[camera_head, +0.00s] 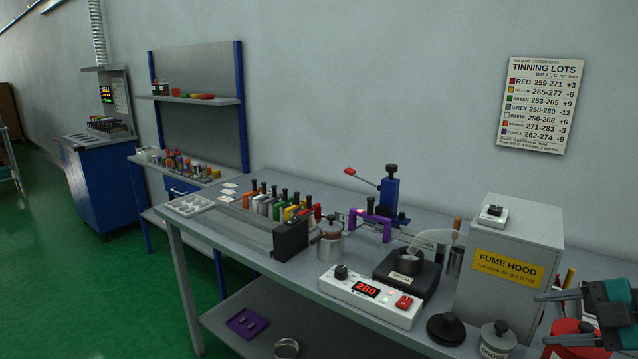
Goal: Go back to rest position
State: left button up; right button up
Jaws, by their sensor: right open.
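My right gripper (548,318) comes in at the lower right edge of the head view. Its two dark fingers are apart and point left, with nothing visible between them. It hangs over the right end of the grey workbench (205,232), in front of the fume hood (510,262) and above a red container (572,340) that it partly hides. My left gripper is not in view.
A wall chart (542,105) hangs behind. Green floor (100,290) is clear at left.

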jog(key=s+a+f+m+t+h, duration=0.3)
jog(key=s+f+m, duration=0.25)
jog(key=f, duration=0.45)
jog(key=s+a+f+m+t+h, duration=0.2)
jog(key=s+f+m+t+h, duration=0.15)
jog(key=f+m, duration=0.45)
jog(key=s+a+f+m+g, duration=0.1)
jog(key=s+a+f+m, duration=0.1)
jog(key=a, duration=0.7)
jog(key=s+a+f+m+g, duration=0.2)
jog(key=a+f, duration=0.3)
jog(key=a, duration=0.4)
jog(key=shift+s+m, duration=0.45)
jog(key=shift+s, duration=0.05)
jog(key=shift+d+g, duration=0.1)
jog(key=shift+g, duration=0.15)
